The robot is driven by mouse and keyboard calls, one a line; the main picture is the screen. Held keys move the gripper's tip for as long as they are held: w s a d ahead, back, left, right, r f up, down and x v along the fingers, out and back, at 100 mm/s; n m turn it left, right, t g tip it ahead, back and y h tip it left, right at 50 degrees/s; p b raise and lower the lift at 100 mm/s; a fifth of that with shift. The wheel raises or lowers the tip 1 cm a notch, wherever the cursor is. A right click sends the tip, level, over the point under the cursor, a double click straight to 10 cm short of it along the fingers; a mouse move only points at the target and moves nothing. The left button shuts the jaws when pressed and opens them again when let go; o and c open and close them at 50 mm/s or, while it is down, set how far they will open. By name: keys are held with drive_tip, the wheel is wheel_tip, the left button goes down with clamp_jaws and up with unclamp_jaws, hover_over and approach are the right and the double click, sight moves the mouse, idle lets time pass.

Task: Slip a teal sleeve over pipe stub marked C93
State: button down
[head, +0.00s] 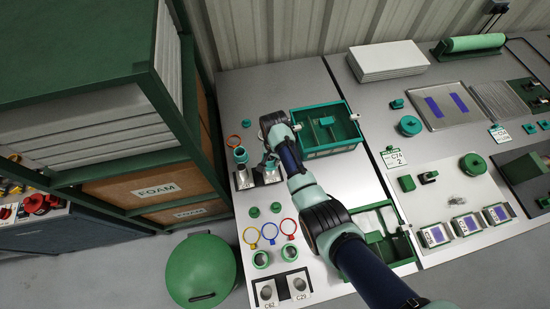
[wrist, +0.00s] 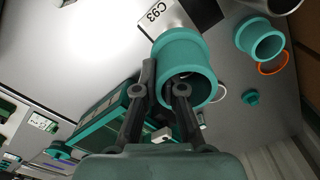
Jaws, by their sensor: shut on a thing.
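My gripper (wrist: 166,88) is shut on the wall of a teal sleeve (wrist: 187,58) in the wrist view, with one finger inside its opening and one outside. In the head view my gripper (head: 268,160) is above the right one of two stubs on plates (head: 271,174), and the arm partly hides the sleeve. A second teal sleeve (wrist: 261,40) stands near the other stub (head: 243,179).
An orange ring (head: 234,140) lies behind the second sleeve. A teal crate (head: 345,145) is right of my gripper. Coloured rings, green sleeves (head: 261,259) and two more stubs (head: 298,285) are nearer the front. A foam rack (head: 150,110) stands close on the left.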

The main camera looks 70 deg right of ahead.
drive_tip(key=shift+f, duration=0.15)
drive_tip(key=shift+f, duration=0.15)
drive_tip(key=c, duration=1.2)
unclamp_jaws()
drive_tip(key=o, duration=0.4)
drive_tip(key=shift+o, duration=0.2)
wheel_tip(320, 180, up, 11)
drive_tip(key=p, duration=1)
drive_tip(key=shift+r+p, duration=0.2)
drive_tip(key=shift+p, duration=0.2)
drive_tip(key=shift+f, duration=0.1)
